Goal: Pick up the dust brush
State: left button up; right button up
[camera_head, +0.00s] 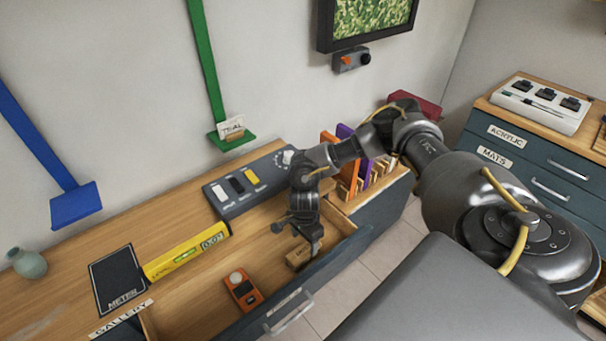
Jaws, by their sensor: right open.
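A wooden block-like thing (298,257), likely the dust brush, lies in the open drawer (195,318) near its right end. My right gripper (315,247) points down into the drawer, right at this thing. Its fingers are open and partly cover it. I cannot tell whether they touch it or are around it. Bristles are not clear at this size. My left gripper is not in view.
An orange meter (243,290) lies in the same drawer, left of my right gripper. A yellow level (186,257), a black meter mat (119,281) and a grey switch panel (245,183) are on the counter. A rack of upright boards (352,170) stands behind my right arm.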

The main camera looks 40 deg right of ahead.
aim_at(304, 249)
jog(key=shift+s+a+f+p, duration=0.2)
jog(key=shift+f+p, duration=0.1)
jog(key=shift+f, duration=0.2)
notch_tip(304, 249, down, 4)
jog(key=shift+a+f+p, duration=0.1)
jog(key=shift+f+p, duration=0.1)
jog(key=shift+p, duration=0.25)
jog(key=c, duration=1.1)
jog(key=shift+r+b, duration=0.65)
jog(key=shift+r, duration=4.4)
